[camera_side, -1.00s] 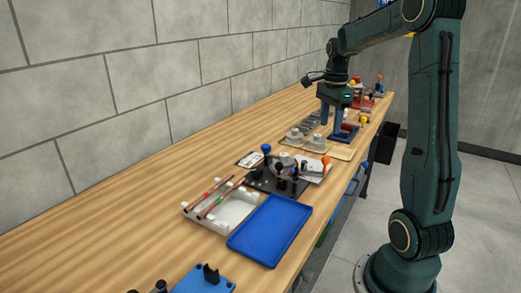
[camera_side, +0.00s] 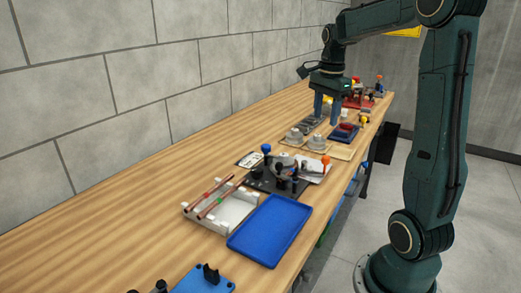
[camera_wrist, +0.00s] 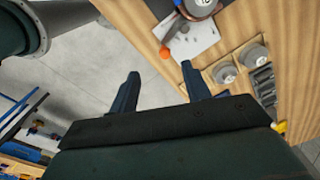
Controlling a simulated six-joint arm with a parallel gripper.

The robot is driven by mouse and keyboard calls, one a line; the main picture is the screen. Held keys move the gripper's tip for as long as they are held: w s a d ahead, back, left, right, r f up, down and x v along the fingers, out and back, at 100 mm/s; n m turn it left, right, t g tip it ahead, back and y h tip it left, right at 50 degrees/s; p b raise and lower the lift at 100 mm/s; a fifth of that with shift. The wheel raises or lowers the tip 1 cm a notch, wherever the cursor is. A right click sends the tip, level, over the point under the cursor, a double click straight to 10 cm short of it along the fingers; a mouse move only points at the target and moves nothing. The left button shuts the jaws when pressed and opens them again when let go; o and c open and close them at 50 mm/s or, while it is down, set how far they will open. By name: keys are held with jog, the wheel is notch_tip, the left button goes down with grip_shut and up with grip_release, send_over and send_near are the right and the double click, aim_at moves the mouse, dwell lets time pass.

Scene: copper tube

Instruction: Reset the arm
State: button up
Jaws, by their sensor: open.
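My gripper (camera_side: 326,108) is open and empty, its two blue fingers pointing down above the far part of the wooden bench. In the wrist view my gripper (camera_wrist: 160,80) shows both fingers spread apart with nothing between them. Two copper tubes lie on the white rack, a front one (camera_side: 221,202) and a back one (camera_side: 205,195). My gripper is well away from them. Beside the rack stands a black bending fixture (camera_side: 268,181) with a blue knob and an orange knob.
An empty blue tray (camera_side: 270,230) lies at the bench's front edge, right of the white rack (camera_side: 235,214). Grey round parts (camera_side: 318,142) and a small dark-blue bin (camera_side: 344,133) stand near my gripper. The bench's left side along the wall is clear.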

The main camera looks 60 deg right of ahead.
jog(key=s+a+n+t, duration=0.2)
jog(key=s+a+n, duration=0.3)
jog(key=a+n, duration=0.6)
jog(key=s+a+n+t, duration=0.3)
jog(key=s+a+n, duration=0.2)
jog(key=a+n, duration=0.7)
jog(key=a, duration=0.3)
